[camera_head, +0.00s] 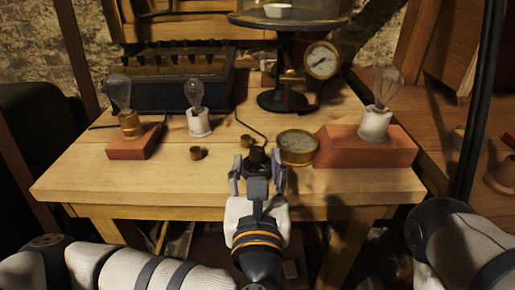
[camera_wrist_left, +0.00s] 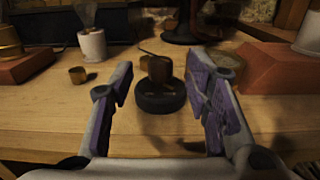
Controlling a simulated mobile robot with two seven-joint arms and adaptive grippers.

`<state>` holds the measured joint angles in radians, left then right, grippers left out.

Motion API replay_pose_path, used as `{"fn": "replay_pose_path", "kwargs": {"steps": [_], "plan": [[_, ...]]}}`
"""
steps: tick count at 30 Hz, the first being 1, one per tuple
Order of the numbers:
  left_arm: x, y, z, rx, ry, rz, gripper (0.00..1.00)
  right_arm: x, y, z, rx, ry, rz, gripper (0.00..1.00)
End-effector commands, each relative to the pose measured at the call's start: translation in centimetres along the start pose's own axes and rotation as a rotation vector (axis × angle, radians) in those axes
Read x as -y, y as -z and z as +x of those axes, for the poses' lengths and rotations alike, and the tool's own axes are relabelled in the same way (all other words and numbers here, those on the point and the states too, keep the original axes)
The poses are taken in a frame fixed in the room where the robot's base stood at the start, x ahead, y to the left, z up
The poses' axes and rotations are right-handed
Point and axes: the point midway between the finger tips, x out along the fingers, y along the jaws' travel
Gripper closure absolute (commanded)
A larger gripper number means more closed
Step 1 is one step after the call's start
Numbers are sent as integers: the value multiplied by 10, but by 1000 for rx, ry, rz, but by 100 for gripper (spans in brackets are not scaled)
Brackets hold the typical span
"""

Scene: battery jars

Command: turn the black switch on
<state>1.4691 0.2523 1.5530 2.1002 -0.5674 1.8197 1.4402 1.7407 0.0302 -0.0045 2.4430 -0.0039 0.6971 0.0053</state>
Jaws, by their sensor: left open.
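The black switch (camera_wrist_left: 160,101) stands on the wooden table near its front edge. In the left wrist view it has a round dark base, a brownish upper part and a thin lever pointing up to the left. In the head view the switch (camera_head: 257,155) is partly hidden by my left gripper (camera_head: 258,174). My left gripper is open. In the left wrist view, its fingers (camera_wrist_left: 160,84) stand to either side of the switch, with visible gaps. I cannot tell whether the switch is on or off. My right gripper is out of view.
A brass-rimmed gauge (camera_head: 298,146) lies close right of the switch. A small brass cup (camera_head: 196,153) sits to its left. Clear bulbs stand on a left block (camera_head: 129,147), a white holder (camera_head: 199,124) and a right block (camera_head: 370,151). Table (camera_head: 95,180) is bare at front left.

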Motion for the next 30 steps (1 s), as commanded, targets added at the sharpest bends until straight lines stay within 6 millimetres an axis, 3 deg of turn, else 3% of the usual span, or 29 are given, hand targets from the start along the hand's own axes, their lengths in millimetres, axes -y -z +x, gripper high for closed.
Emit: {"fn": "replay_pose_path", "kwargs": {"steps": [3,7,17,23,30], "plan": [[0,-2,27,3,-2,2,56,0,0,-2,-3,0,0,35],[0,-1,46,1,1,1,56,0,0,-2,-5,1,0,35],[1,0,54,0,4,2,56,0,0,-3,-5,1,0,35],[1,0,54,0,4,2,97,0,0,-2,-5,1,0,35],[1,0,54,0,9,2,100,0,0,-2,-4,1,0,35]]}}
